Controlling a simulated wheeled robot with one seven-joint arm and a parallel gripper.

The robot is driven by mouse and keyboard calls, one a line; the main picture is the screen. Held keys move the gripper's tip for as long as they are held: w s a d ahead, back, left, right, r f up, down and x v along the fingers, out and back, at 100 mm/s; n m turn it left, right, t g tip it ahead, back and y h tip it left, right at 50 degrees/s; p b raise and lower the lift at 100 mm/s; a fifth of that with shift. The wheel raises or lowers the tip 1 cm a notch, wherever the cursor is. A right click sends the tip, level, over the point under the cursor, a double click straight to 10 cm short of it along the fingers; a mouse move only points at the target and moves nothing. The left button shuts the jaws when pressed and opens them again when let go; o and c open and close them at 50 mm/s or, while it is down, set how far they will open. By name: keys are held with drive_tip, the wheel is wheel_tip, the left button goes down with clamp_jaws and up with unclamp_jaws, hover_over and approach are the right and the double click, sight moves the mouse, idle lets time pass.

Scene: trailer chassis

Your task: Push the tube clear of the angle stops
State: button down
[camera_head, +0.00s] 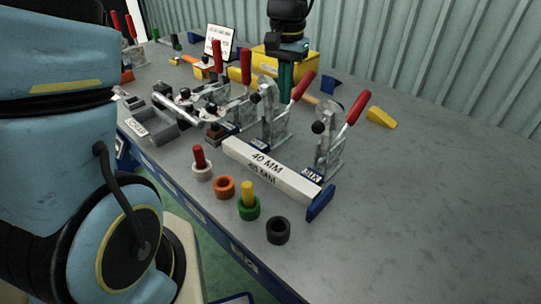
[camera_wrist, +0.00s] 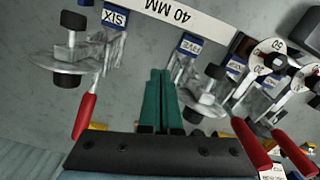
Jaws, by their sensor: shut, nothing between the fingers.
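The tube is a white square bar marked "40 MM" (camera_head: 268,168), lying on the grey bench in front of the toggle clamps. It crosses the top of the wrist view (camera_wrist: 170,12). A blue angle stop (camera_head: 320,204) stands at its right end, seemingly touching; I cannot tell if there is a gap. A second stop is not clearly seen at the left end, where a brown block (camera_head: 214,135) sits. My gripper (camera_head: 286,97) has green fingers, shut and empty, behind the clamps. In the wrist view its fingertips (camera_wrist: 160,72) point toward the tube's back side, apart from it.
Toggle clamps with red handles (camera_head: 329,150) (camera_head: 274,115) stand behind the tube, with labelled blue plates between. Coloured rings (camera_head: 278,231) and pegs stand in front. The bench's right side is clear.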

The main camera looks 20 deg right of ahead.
sight(272, 163)
wheel_tip(272, 163, down, 16)
drive_tip(key=shift+s+p, duration=0.1)
drive_tip(key=shift+p, duration=0.95)
drive_tip(key=shift+s+a+f+p, duration=0.25)
drive_tip(key=shift+s+a+p, duration=0.5)
drive_tip(key=shift+s+a, duration=0.3)
drive_tip(key=shift+s+a+f, duration=0.2)
drive_tip(key=shift+s+a, duration=0.1)
drive_tip(key=shift+a, duration=0.1)
drive_tip(key=shift+s+a, duration=0.75)
drive_tip(key=shift+a, duration=0.05)
drive_tip(key=shift+s+a, duration=0.25)
drive_tip(key=shift+d, duration=0.1)
